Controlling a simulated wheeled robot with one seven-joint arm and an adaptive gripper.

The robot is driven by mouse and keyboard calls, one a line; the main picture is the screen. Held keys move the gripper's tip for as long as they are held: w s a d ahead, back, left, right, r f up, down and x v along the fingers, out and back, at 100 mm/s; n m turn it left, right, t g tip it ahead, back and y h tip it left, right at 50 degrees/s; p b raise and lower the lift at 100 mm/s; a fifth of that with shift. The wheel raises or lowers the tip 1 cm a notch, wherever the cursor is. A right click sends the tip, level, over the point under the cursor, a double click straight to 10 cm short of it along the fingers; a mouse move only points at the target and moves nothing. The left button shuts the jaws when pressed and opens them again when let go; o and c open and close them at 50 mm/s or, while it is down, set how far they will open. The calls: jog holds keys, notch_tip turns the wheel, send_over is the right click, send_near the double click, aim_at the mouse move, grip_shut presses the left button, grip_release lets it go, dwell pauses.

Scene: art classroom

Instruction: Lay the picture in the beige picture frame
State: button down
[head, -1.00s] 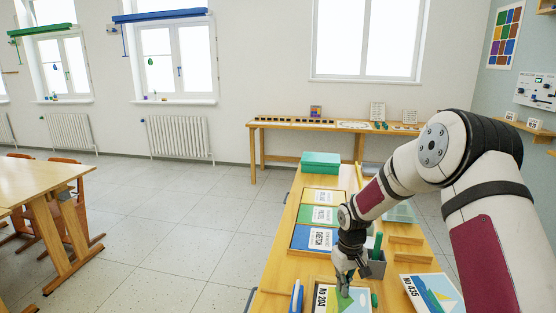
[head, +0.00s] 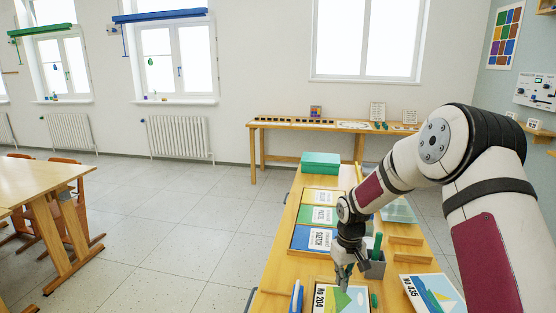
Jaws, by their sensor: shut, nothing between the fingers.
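A picture marked "No 204" (head: 356,299), with green hills and yellow on it, lies flat on the wooden table at the bottom edge of the view, partly cut off. My gripper (head: 342,286) is shut and empty, pointing down over the picture's upper part. I cannot tell whether its tips touch the picture. A second picture marked "No 435" (head: 436,293), with a sailing boat, lies to the right. I cannot make out a beige picture frame for certain; the border around the "No 204" picture is mostly hidden or cut off.
Labelled coloured trays (head: 314,238) stand in a row behind my gripper, with a green box (head: 321,163) beyond. A grey holder (head: 375,266) with a green item stands close to the right of my gripper. Blue and white pens (head: 296,297) lie to the left.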

jog(key=shift+r+p, duration=0.5)
jog(key=shift+r, duration=1.95)
jog(key=shift+r, duration=0.2)
jog(key=s+d+r+m+t+h, duration=0.1)
jog(key=s+r, duration=0.6)
jog(key=r, duration=0.3)
jog(key=s+r+t, duration=0.1)
jog(key=s+r, duration=0.6)
jog(key=r, duration=0.4)
jog(key=s+r+m+t+y, duration=0.1)
jog(key=s+r, duration=0.3)
jog(key=s, duration=1.9)
jog(key=shift+a+m+t, duration=0.15)
jog(key=shift+m+t, duration=0.55)
jog(key=shift+m, duration=0.2)
jog(key=shift+s, duration=0.1)
